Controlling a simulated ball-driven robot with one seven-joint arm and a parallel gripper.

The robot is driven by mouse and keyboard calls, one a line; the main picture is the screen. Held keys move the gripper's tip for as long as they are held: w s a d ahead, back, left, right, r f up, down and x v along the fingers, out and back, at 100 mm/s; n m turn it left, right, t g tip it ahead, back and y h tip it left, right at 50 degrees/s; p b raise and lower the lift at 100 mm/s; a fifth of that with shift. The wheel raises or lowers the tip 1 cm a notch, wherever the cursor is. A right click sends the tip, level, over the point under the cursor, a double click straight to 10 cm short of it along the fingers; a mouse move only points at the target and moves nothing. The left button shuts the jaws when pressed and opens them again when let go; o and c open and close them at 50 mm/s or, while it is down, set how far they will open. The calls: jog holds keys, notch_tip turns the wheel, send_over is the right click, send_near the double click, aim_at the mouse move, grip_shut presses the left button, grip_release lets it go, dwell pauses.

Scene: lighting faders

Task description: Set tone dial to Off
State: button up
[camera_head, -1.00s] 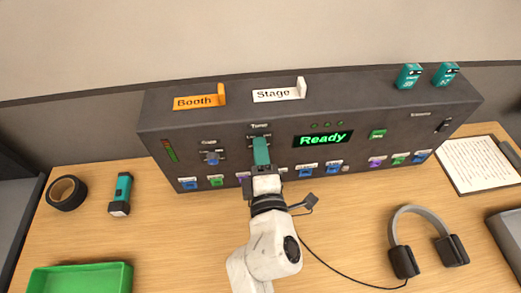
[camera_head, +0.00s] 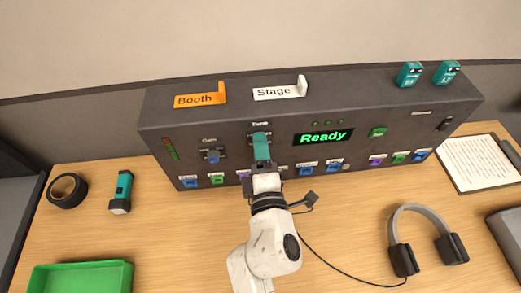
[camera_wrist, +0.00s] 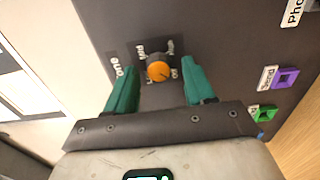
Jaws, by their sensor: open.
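The tone dial (camera_wrist: 158,68) is a round orange knob on the dark console's front, with a small label plate around it. In the wrist view it sits between the two green fingers of my gripper (camera_wrist: 161,78), with a gap on each side. The fingers are open and apart from the knob. I cannot read for sure which mark the knob points to. In the head view my gripper (camera_head: 261,140) is at the panel just under the Tone label (camera_head: 260,124), and its fingers largely hide the knob.
The console (camera_head: 395,119) shows a lit "Ready" display (camera_head: 323,138), a blue knob (camera_head: 213,155) to the left and a row of coloured buttons below. Booth (camera_head: 199,100) and Stage (camera_head: 278,93) signs stand on top. Headphones (camera_head: 405,258), a torch (camera_head: 121,192) and tape (camera_head: 67,191) lie on the desk.

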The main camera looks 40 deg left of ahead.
jog(key=p+v, duration=0.3)
jog(key=v, duration=0.7)
jog(key=shift+s+d, duration=0.25)
jog(key=shift+s, duration=0.05)
jog(key=w+d+f+m+t+h, duration=0.1)
jog(key=w+d+f+m+h, duration=0.3)
jog(key=d, duration=0.3)
jog(key=w+d+f+m+h, duration=0.2)
jog(key=w+d+m+h, duration=0.25)
jog(key=d, duration=0.35)
jog(key=s+d+f+m+g+h, duration=0.2)
jog(key=s+d+f+m, duration=0.1)
jog(key=d+m, duration=0.2)
jog(key=s+d+f+m+g+h+b, duration=0.1)
jog(key=s+d+f+m+g+h, duration=0.1)
jog(key=d, duration=0.8)
jog(key=s+d+f+m+g+h, duration=0.2)
jog(key=s+d+f+m+g, duration=0.1)
jog(key=d+m, duration=0.4)
jog(key=shift+s+d+f+m, duration=0.35)
jog(key=shift+s+d+f, duration=0.1)
jog(key=shift+d, duration=0.1)
jog(key=s+d+m+g, duration=0.4)
jog(key=s+d+m, duration=0.1)
jog(key=s, duration=0.5)
jog(key=shift+f+m+g+b, duration=0.3)
jog(key=shift+f+b, duration=0.05)
jog(key=shift+b, duration=0.05)
